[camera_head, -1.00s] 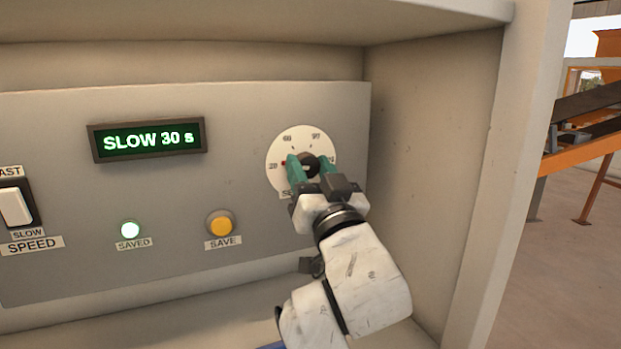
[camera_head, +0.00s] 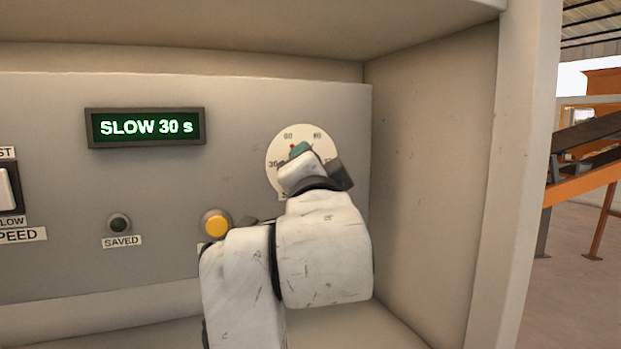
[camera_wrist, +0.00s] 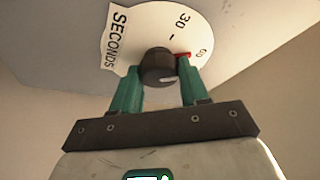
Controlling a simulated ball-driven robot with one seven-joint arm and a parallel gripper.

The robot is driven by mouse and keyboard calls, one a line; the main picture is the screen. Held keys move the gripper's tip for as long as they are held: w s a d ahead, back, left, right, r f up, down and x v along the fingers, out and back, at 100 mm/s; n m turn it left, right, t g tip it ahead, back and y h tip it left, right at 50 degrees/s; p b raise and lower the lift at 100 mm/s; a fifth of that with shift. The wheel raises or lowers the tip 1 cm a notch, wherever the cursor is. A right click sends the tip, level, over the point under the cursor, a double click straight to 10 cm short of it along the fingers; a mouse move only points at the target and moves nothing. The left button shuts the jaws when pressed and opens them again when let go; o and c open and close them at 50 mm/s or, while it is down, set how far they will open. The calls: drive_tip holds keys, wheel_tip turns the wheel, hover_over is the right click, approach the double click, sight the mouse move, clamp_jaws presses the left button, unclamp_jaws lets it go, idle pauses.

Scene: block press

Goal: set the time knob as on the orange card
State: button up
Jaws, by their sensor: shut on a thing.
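The time knob (camera_wrist: 158,66) is a dark round knob on a white dial (camera_wrist: 150,22) marked SECONDS. My gripper (camera_wrist: 160,80) is shut on it, one teal finger on each side. In the wrist view the knob's red pointer is close to the 60 mark, past the 30. In the head view the dial (camera_head: 312,135) is partly covered by my gripper (camera_head: 303,152), and the knob is mostly hidden. The display (camera_head: 146,127) reads SLOW 30 s. The orange card is not in view.
Left of the dial on the grey panel are a yellow SAVE button (camera_head: 215,223), a dark SAVED lamp (camera_head: 119,223) and a white SPEED switch (camera_head: 7,190), cut by the edge. My arm is close to the SAVE button. A side wall (camera_head: 430,180) stands to the right.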

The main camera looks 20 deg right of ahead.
drive_tip(key=shift+m, duration=0.7)
drive_tip(key=o, duration=1)
drive_tip(key=b+v, duration=0.2)
drive_tip(key=v, duration=0.8)
drive_tip(key=shift+s+a+r, duration=0.1)
drive_tip(key=shift+s+a, duration=0.05)
drive_tip(key=shift+s, duration=0.25)
